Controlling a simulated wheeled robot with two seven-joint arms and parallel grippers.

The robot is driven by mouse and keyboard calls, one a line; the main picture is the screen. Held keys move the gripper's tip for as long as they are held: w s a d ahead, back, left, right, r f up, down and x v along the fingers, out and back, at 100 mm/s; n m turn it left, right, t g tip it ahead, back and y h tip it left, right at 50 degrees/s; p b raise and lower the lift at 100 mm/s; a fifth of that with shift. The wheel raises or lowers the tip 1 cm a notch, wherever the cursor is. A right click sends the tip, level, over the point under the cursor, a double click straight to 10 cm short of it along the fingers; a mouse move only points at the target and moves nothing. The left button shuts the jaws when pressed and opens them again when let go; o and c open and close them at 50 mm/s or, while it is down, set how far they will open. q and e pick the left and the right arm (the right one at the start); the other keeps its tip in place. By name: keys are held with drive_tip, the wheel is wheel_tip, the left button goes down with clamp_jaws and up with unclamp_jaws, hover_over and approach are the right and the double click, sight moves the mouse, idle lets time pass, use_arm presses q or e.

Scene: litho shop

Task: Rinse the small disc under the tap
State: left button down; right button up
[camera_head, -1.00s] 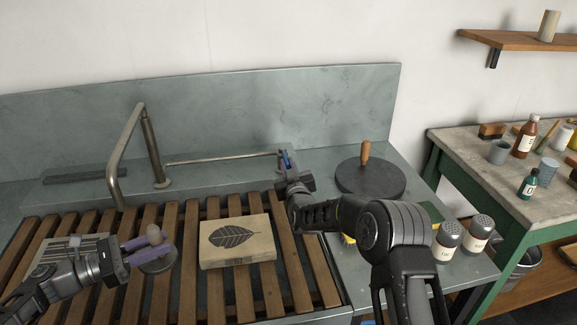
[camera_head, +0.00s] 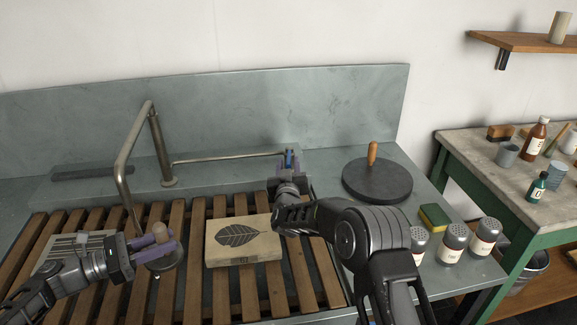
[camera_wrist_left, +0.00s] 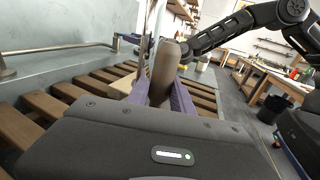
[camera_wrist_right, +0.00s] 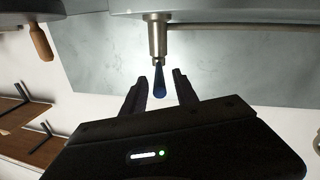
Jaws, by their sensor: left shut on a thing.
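My left gripper (camera_head: 154,247) is shut on the wooden knob (camera_head: 159,231) of the small grey disc (camera_head: 168,263), low over the slatted rack. The knob stands between the purple fingers in the left wrist view (camera_wrist_left: 165,72). The tap spout (camera_head: 125,170) comes down close behind the disc. A thin pale streak runs from its mouth towards the knob; I cannot tell surely that it is water. My right gripper (camera_head: 288,165) is open around the blue tap lever (camera_wrist_right: 159,80) at the end of the pipe, with gaps on both sides.
A leaf-printed block (camera_head: 240,248) lies on the slatted rack (camera_head: 195,295). A large dark disc with a wooden handle (camera_head: 378,185) stands right, with a sponge (camera_head: 433,217) and shaker jars (camera_head: 453,243) in front. A side table (camera_head: 480,165) is at far right.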

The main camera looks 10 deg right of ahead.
drive_tip(key=shift+s, duration=0.15)
drive_tip(key=v, duration=1.1)
drive_tip(key=shift+s, duration=0.3)
drive_tip(key=shift+a+f, duration=0.1)
drive_tip(key=shift+c, duration=0.4)
drive_tip(key=c, duration=0.4)
drive_tip(key=shift+w+a+n, duration=0.15)
drive_tip(key=shift+n, duration=0.15)
clamp_jaws()
drive_tip(key=w+a+f+n+g+h, duration=0.1)
drive_tip(key=w+a+n+h, duration=0.2)
drive_tip(key=a+n, duration=0.5)
drive_tip(key=n+h, duration=0.1)
drive_tip(key=n, duration=0.5)
drive_tip(key=shift+w+f+n, duration=0.2)
drive_tip(key=shift+f+n, duration=0.1)
drive_tip(key=shift+f, duration=0.05)
